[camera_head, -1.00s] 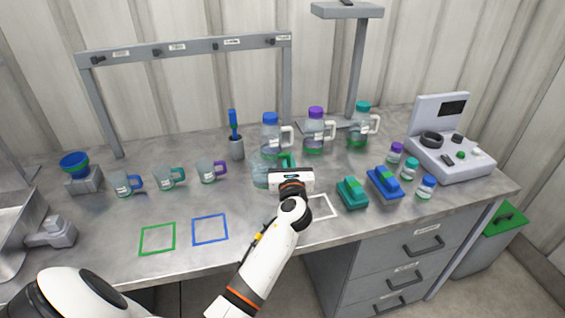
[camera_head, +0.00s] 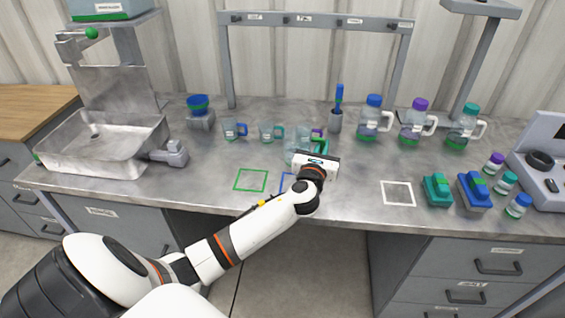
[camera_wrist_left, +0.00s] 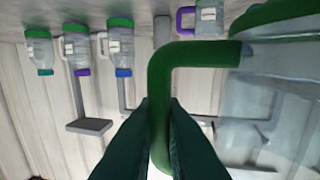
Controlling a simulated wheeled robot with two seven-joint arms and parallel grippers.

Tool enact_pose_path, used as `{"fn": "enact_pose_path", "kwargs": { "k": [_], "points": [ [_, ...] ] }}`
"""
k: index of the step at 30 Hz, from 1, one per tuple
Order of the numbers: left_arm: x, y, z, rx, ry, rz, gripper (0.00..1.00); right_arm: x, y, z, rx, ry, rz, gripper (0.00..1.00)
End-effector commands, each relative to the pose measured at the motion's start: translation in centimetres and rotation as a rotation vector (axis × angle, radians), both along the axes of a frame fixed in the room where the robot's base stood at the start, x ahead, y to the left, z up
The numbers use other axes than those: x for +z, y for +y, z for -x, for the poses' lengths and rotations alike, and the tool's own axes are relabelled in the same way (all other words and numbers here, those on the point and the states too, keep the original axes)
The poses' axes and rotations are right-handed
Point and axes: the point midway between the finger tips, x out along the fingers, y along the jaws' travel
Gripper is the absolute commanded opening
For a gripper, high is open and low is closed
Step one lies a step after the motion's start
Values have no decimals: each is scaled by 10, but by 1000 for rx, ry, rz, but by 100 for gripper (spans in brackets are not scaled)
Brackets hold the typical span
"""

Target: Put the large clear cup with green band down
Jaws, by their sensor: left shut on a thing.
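My left gripper (camera_head: 318,150) is shut on the green handle (camera_wrist_left: 160,95) of the large clear cup (camera_head: 290,156). The cup is just left of the gripper, over the table near the blue square outline (camera_head: 284,184). Its wall fills the right of the left wrist view (camera_wrist_left: 265,115), with the green band at the top edge. The cup partly overlaps the small purple-handled cup behind it. The gripper and arm hide part of the cup and of the blue outline. Whether the cup's base touches the table cannot be told. My right gripper is out of view.
Small cups with blue (camera_head: 231,129) and green (camera_head: 267,132) handles stand behind, to the left. A green square outline (camera_head: 250,180) and a white one (camera_head: 398,194) are empty. Capped bottles (camera_head: 370,120) stand back right. A metal sink (camera_head: 90,165) is left.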

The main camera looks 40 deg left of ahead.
Motion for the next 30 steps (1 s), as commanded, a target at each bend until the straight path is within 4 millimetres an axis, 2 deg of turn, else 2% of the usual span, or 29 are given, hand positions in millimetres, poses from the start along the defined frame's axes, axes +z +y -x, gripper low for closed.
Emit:
{"fn": "enact_pose_path", "kwargs": {
  "k": [1, 6, 12, 18, 30],
  "points": [
    [-12, 0, 0, -1, 5, 1, 0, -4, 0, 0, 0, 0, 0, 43],
    [-44, -1, 0, -2, 5, 1, 0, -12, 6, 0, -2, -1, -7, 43],
    [-62, 0, 0, -2, 3, 0, 0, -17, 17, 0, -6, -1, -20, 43],
    [-90, 0, 0, -1, 4, 0, 0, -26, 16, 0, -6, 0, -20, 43],
    [-96, 0, 0, -2, 3, -1, 0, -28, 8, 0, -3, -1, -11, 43]
  ]
}}
